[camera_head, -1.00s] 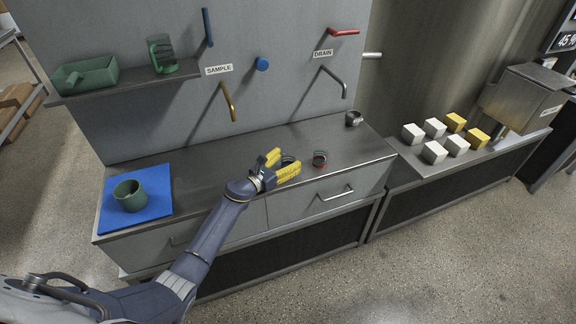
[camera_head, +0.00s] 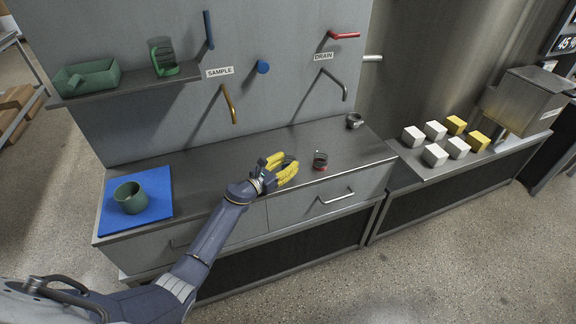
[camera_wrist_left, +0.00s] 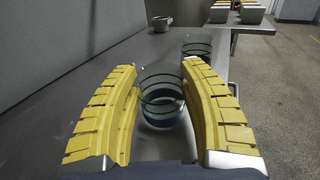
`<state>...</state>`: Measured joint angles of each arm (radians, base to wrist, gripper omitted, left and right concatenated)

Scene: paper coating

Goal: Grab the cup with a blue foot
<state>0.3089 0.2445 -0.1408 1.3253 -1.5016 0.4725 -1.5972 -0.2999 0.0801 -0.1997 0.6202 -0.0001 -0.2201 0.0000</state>
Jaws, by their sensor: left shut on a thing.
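The cup with a blue foot (camera_wrist_left: 162,100) is a small, clear cup with dark rings. It stands upright on the metal counter between the yellow fingers of my left gripper (camera_wrist_left: 158,76), which is shut on it. In the head view my left gripper (camera_head: 284,165) is at the counter's middle and hides most of this cup (camera_head: 289,161). A similar cup with a red foot (camera_head: 320,161) stands just to the right; it also shows beyond my right-hand finger in the left wrist view (camera_wrist_left: 197,48). My right gripper is not in view.
A third small cup (camera_head: 354,121) stands at the counter's back right. A green mug (camera_head: 130,197) sits on a blue mat (camera_head: 156,180) at the left. White and yellow blocks (camera_head: 435,155) stand on the right bench. Wall handles (camera_head: 229,104) hang behind the counter.

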